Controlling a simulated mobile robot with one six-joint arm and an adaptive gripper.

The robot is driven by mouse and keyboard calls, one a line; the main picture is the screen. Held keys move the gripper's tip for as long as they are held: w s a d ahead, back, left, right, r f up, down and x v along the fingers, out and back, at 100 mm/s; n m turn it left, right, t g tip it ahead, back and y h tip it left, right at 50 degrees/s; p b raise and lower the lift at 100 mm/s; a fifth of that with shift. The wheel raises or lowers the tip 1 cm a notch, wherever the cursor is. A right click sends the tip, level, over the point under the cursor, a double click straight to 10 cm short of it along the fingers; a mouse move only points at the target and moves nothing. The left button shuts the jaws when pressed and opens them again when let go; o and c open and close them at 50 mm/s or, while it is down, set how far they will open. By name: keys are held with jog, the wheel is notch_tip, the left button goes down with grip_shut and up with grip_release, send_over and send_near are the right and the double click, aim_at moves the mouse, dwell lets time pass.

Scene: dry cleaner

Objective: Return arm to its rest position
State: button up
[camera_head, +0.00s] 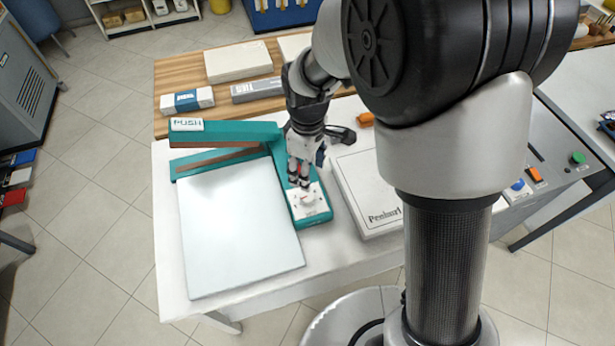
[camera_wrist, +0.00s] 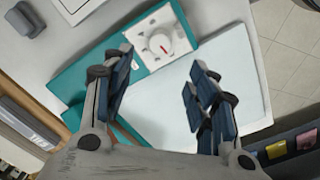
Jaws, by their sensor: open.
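My gripper (camera_head: 299,178) hangs over the teal base of a sealing machine (camera_head: 228,132) on the white table. In the wrist view my gripper (camera_wrist: 160,88) has its two fingers spread wide, with nothing between them. The machine has a raised teal arm marked PUSH at the left and a white dial plate. The white dial (camera_wrist: 161,44) with a red mark shows just beyond the fingertips in the wrist view. In the head view the dial (camera_head: 309,198) is right below the fingers; whether they touch it I cannot tell.
A white plate (camera_head: 240,235) lies left of the dial, and a flat white box (camera_head: 366,185) lies right of it. Small boxes (camera_head: 188,100) stand on a wooden shelf behind. A panel with coloured buttons (camera_head: 534,175) is at the right. The floor in front is partly clear.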

jog(key=shift+r, duration=0.25)
dwell(0.3)
jog(key=s+d+r+m+t, duration=0.1)
jog(key=s+d+r+m, duration=0.2)
jog(key=r, duration=0.3)
jog(key=s+d+r+m+t, duration=0.1)
jog(key=s+d+r+m, duration=0.2)
jog(key=r, duration=0.4)
jog(key=s+d+r+m+t, duration=0.1)
jog(key=s+d+r+m, duration=0.1)
jog(key=s, duration=0.4)
jog(key=s+d+r+m+t, duration=0.1)
jog(key=s+d+r+m, duration=0.2)
jog(key=s, duration=0.4)
jog(key=shift+s+d+m+t, duration=0.3)
jog(key=shift+d+m, duration=0.4)
jog(key=shift+d, duration=0.1)
jog(key=shift+c, duration=0.4)
